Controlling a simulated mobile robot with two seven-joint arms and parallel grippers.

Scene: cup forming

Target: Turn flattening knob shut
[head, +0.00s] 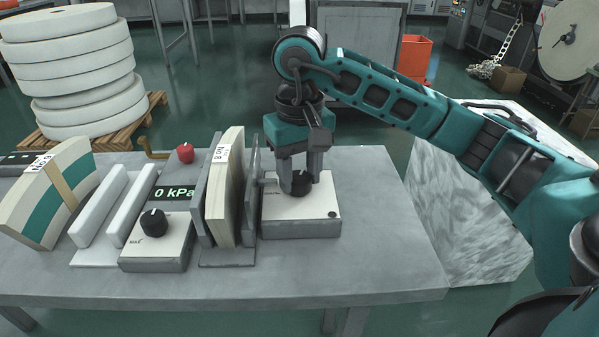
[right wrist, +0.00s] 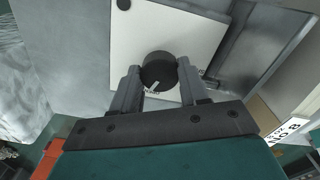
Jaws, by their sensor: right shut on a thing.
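A black round knob (head: 301,184) stands on a white-topped control box (head: 285,225) at the right of the bench. My right gripper (head: 300,172) comes down over it from above, with its two grey fingers on either side of the knob, shut on it. In the right wrist view the knob (right wrist: 159,72) sits between the fingertips, with a white pointer mark on it facing the gripper's palm. The small printing beside the knob is too small and partly hidden to read. My left gripper is not in view.
Left of the box stands an upright cream plate marked No 8 (head: 226,185) between grey plates. Further left are another box with a black knob (head: 154,222), a 0 kPa display (head: 173,192) and a red ball-topped lever (head: 185,152). The bench's front right (head: 390,255) is clear.

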